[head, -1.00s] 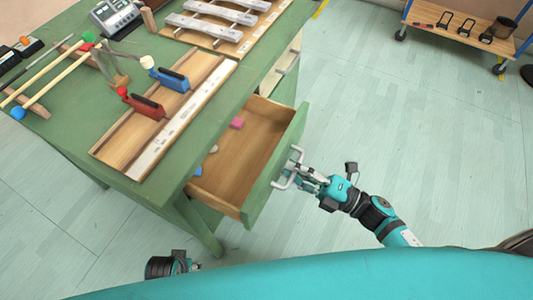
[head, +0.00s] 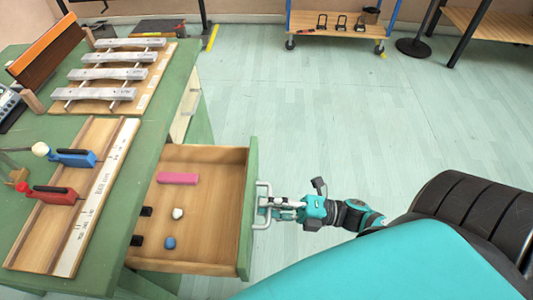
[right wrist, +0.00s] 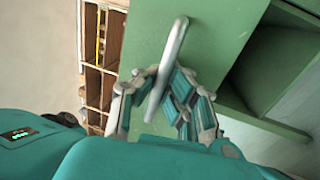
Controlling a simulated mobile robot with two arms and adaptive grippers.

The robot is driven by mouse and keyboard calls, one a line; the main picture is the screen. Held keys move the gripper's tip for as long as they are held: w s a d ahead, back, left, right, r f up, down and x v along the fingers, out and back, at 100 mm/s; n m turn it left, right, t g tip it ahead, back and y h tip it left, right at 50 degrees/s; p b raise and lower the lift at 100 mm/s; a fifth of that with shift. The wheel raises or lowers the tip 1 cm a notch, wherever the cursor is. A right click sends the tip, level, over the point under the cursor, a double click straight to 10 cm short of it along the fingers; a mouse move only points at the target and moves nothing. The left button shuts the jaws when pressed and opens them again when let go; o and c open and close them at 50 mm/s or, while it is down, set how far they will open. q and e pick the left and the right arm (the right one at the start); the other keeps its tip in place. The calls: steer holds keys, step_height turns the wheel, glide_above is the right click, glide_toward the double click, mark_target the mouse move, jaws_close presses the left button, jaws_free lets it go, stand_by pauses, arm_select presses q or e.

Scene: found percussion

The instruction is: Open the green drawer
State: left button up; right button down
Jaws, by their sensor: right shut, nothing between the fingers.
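The green drawer (head: 247,218) stands pulled well out from the green table in the head view, its wooden inside showing. Inside lie a pink block (head: 178,178), a white piece (head: 178,213), a blue piece (head: 170,242) and dark pieces. My right gripper (head: 278,203) is at the metal bar handle (head: 261,206) on the drawer's front. In the right wrist view the handle (right wrist: 176,45) crosses in front of the fingers (right wrist: 162,90). The gripper is shut with nothing gripped; the exact contact with the handle is unclear. My left gripper is out of view.
The green table (head: 150,170) carries a metal-bar instrument (head: 112,75) and a wooden board (head: 90,200) with red and blue clamps. A wheeled cart (head: 335,25) stands at the back. The floor (head: 320,110) right of the drawer is clear.

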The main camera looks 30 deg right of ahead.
steer(key=c, duration=1.4)
jaws_free()
steer(key=v, duration=1.2)
